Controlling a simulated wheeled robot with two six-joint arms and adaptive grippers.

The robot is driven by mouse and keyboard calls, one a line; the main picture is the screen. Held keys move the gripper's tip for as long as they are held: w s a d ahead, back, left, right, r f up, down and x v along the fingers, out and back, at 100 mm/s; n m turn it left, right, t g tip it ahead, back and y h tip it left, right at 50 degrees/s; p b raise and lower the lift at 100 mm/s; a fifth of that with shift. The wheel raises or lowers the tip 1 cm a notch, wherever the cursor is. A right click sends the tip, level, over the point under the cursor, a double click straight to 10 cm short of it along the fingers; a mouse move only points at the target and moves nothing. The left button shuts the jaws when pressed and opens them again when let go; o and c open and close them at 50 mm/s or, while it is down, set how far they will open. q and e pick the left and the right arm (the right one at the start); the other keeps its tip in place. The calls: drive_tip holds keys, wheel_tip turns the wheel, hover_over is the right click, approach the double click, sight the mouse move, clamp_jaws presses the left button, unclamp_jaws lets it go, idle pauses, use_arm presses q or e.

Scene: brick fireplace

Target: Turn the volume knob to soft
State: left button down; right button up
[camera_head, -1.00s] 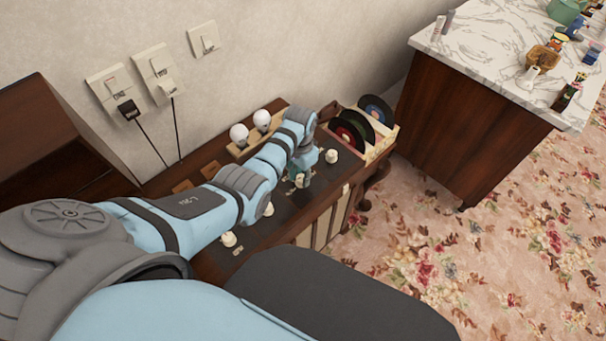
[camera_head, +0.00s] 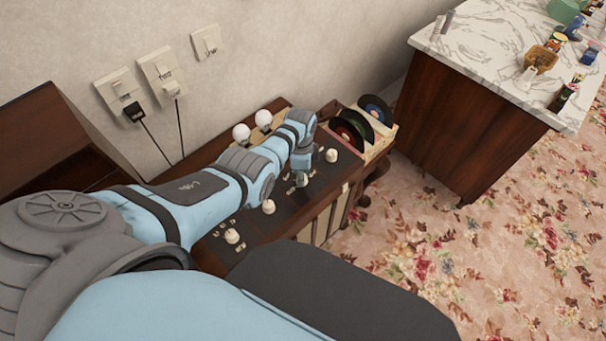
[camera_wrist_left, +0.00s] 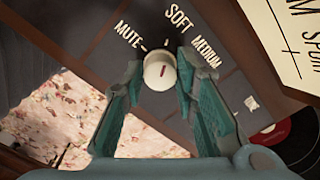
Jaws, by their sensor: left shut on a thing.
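The volume knob (camera_wrist_left: 160,71), a cream dial with a short red mark, sits on a dark panel in the left wrist view. The labels MUTE, SOFT and MEDIUM are printed around its far side. The red mark points roughly up toward the SOFT tick. My left gripper (camera_wrist_left: 159,80) has one teal fingertip on each side of the knob and is shut on it. In the head view my left gripper (camera_head: 300,180) reaches down to the console panel (camera_head: 285,220), mostly hiding this knob. My right gripper is not in view.
Other cream knobs (camera_head: 331,155) sit along the same panel, with one (camera_head: 268,206) close beside my left arm. Two white bulbs (camera_head: 241,133) stand behind the arm. A record crate (camera_head: 381,143) is at the console's right end. A marble-topped cabinet (camera_head: 500,50) stands farther right.

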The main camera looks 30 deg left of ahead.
use_arm(q)
drive_tip(key=shift+s+d+f+m, duration=0.1)
drive_tip(key=shift+s+d+m, duration=0.15)
drive_tip(key=shift+m, duration=0.15)
drive_tip(key=c, duration=1.3)
unclamp_jaws()
drive_tip(key=shift+w, duration=0.1)
drive_tip(key=shift+a+r, duration=0.1)
drive_tip(key=shift+r, duration=0.1)
drive_tip(key=shift+w+r, duration=0.1)
drive_tip(key=shift+r, duration=0.15)
wheel_tip(320, 180, up, 11)
drive_tip(key=shift+r, duration=0.15)
